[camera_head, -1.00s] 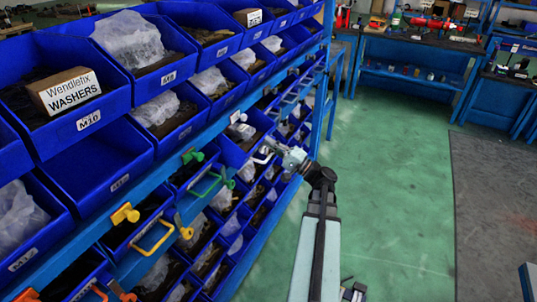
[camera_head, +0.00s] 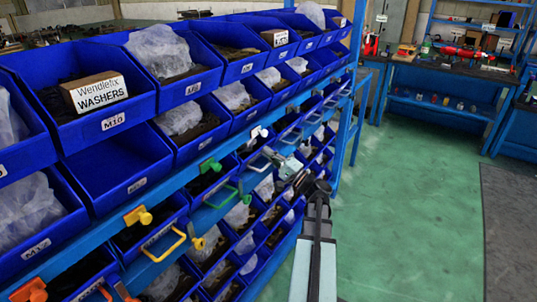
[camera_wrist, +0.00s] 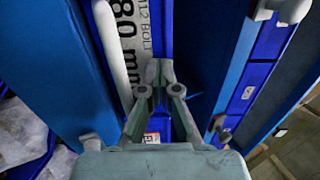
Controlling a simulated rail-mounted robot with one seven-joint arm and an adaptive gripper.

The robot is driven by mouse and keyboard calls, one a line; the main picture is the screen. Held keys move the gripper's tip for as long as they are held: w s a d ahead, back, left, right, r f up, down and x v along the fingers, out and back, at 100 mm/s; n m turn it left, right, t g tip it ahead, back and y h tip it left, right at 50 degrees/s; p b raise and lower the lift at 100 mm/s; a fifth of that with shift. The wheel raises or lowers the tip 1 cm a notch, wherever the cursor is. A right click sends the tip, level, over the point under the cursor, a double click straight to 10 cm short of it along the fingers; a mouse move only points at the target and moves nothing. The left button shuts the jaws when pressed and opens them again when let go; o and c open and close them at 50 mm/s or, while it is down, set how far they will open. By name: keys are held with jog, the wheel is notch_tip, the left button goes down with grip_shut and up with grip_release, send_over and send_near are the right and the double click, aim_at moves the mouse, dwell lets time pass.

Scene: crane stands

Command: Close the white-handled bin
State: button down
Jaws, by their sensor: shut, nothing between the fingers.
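The white handle (camera_head: 260,162) stands on the front of a blue bin in the row below the rail, right of the green-handled bin. How far its bin is pulled out is hard to tell. My gripper (camera_head: 286,167) is beside this handle on its right; contact is unclear in the head view. In the wrist view my gripper (camera_wrist: 160,72) is shut and empty, its fingertips in front of a bin front with a white label (camera_wrist: 133,30). A pale bar (camera_wrist: 111,52), apparently the handle, runs left of the fingers. My gripper hides part of the label.
A green handle (camera_head: 222,197) and a yellow handle (camera_head: 166,246) stick out left of the white one. Coloured latches, such as the yellow one (camera_head: 138,216), sit along the blue rail. Open green floor (camera_head: 410,190) lies right of the rack.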

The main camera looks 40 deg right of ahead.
jog(key=shift+w+d+r, duration=0.1)
jog(key=shift+w, duration=0.05)
